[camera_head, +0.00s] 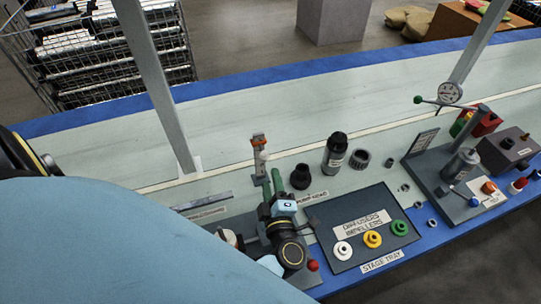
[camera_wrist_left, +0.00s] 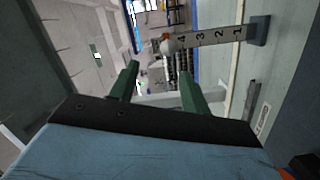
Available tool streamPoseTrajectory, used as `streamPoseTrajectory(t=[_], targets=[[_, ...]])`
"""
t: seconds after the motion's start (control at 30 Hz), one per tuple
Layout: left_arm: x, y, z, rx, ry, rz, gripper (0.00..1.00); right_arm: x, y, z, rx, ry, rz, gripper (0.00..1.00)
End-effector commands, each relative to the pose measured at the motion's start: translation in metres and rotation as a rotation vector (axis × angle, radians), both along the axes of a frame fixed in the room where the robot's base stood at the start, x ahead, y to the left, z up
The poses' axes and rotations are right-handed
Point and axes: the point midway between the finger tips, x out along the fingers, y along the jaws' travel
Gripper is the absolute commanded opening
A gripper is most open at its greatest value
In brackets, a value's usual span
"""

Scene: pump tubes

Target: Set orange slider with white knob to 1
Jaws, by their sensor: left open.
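The orange slider (camera_head: 258,140) stands near the top of an upright post behind my left gripper in the head view. Its white knob (camera_head: 262,156) faces me. In the left wrist view the numbered scale (camera_wrist_left: 220,35) runs sideways, with 1 at the right and 4 near the white knob (camera_wrist_left: 168,46). The orange part (camera_wrist_left: 167,36) shows at the knob, at the 4 end. My left gripper (camera_head: 271,178) is open, its green fingers pointing toward the post. In the wrist view the knob appears ahead of the gap between the fingertips (camera_wrist_left: 158,62); I cannot tell the exact depth.
A stage tray (camera_head: 370,254) with white, yellow and green rings lies right of my left gripper. Dark cylindrical parts (camera_head: 335,155) stand behind it. A gauge stand (camera_head: 440,180) is at the right. A grey upright pole (camera_head: 160,100) rises left of the post.

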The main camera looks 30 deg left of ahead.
Motion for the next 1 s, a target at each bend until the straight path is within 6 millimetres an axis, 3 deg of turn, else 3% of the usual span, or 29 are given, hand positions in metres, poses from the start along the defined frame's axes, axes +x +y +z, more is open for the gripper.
streamPoseTrajectory(t=[0.6,1.0], targets=[[-0.030,-0.029,0.000,-0.001,-0.001,0.000,0.47,0.000,0.004,0.004,0.005,0.000,-0.002,0.43],[-0.032,-0.031,0.001,0.000,0.000,0.001,0.47,0.000,0.004,0.006,0.004,0.000,-0.002,0.43]])
